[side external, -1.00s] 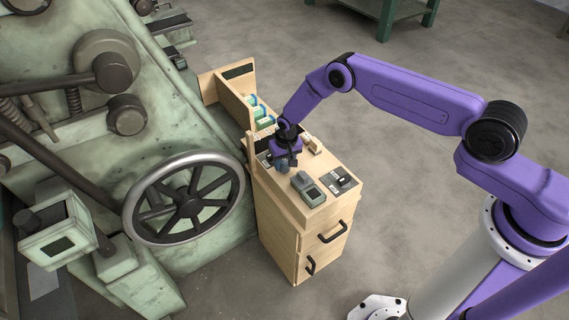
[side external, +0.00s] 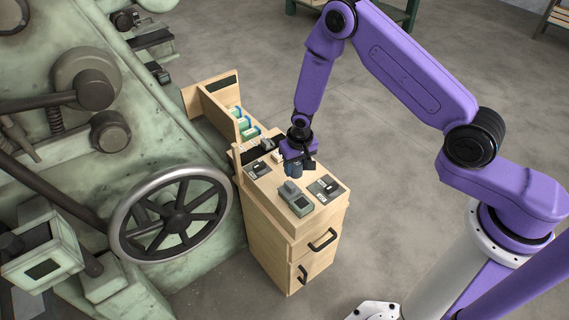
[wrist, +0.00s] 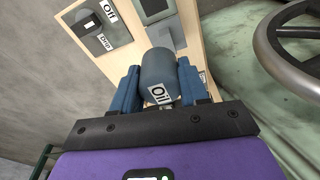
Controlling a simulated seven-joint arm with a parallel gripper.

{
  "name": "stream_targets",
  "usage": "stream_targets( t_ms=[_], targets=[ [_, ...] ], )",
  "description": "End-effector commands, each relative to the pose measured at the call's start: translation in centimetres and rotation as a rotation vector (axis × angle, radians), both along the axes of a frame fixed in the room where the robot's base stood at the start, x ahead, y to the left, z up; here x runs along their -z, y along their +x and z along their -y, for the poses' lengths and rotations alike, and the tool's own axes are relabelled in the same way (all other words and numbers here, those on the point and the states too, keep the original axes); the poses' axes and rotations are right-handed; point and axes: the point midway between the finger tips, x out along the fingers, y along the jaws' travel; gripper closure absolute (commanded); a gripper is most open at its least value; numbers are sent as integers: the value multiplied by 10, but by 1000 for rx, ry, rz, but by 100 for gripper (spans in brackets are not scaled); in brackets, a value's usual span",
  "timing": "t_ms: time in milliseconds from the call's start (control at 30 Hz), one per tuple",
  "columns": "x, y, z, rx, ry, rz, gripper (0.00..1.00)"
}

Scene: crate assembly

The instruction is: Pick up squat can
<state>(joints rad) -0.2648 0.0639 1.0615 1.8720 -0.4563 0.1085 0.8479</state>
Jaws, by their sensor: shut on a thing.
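The squat can (wrist: 157,70) is a short grey cylinder with a white label reading "Oil" in the wrist view. My gripper (wrist: 159,82) is shut on it, with one blue finger on each side of the can. In the side external view my gripper (side external: 294,167) points down and appears to hold the can a little above the cabinet top. The can is small and partly hidden there by the gripper.
The wooden cabinet (side external: 270,238) carries a grey device with a screen (side external: 297,199) and dark labelled plates, one at right (side external: 324,188), one at left (side external: 258,169). Small boxes (side external: 243,123) sit behind. A large handwheel (side external: 171,213) stands at left. Open floor lies right.

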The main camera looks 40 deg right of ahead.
Motion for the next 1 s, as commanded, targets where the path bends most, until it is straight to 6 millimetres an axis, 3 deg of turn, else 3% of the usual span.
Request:
stream_targets(
  t_ms=[167, 400, 1000],
  targets=[
    [-8, -18, 3, 1, 2, -1, 90],
    [-14, -29, 5, 1, 1, 1, 90],
    [-17, -39, 7, 1, 2, 0, 90]
  ],
)
